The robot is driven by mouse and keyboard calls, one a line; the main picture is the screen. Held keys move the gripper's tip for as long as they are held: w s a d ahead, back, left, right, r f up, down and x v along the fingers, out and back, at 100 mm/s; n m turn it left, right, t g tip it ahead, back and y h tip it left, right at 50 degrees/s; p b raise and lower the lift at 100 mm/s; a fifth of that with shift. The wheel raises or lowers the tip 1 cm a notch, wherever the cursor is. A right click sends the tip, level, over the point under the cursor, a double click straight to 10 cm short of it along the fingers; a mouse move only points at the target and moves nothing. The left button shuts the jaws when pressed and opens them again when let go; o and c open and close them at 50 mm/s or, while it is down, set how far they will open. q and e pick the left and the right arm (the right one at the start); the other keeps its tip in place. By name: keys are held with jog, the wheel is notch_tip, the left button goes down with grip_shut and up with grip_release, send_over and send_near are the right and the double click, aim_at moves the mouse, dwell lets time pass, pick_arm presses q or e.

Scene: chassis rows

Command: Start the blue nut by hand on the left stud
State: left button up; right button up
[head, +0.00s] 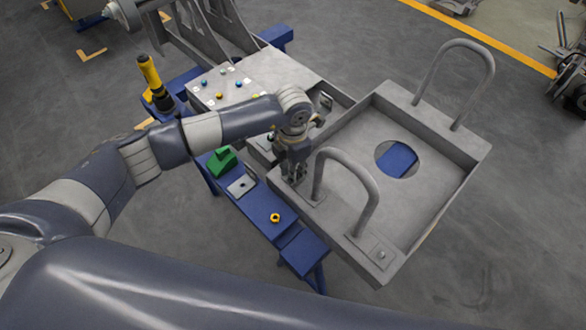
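My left gripper (293,172) points down at the near left corner of the grey tray-like chassis (432,118), beside the foot of its near handle. Its fingers are small and dark here, and I cannot tell whether they are open or shut or hold a nut. The left stud is not distinguishable; the gripper may cover it. A small blue piece (219,95) lies on the grey plate (282,72) among several coloured pieces; I cannot tell if it is the blue nut. My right gripper is not in view.
A yellow-orange nut (275,217) lies on the blue bench (252,204), near a green block (221,161) and a small grey plate (241,185). A yellow-and-black tool (152,78) stands at the left. The near handle (362,180) arches up close to the gripper.

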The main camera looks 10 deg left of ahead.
pick_arm(q)
jog(key=m+b, duration=0.2)
jog(key=m, duration=0.1)
jog(key=shift+f, duration=0.2)
jog(key=shift+r+m+b, duration=0.15)
jog(key=shift+m+b, duration=0.2)
jog(key=shift+m, duration=0.45)
jog(key=o, duration=1)
jog(key=shift+c, duration=0.2)
jog(key=shift+r, duration=0.2)
notch_tip(320, 180, up, 12)
jog(key=shift+f, duration=0.15)
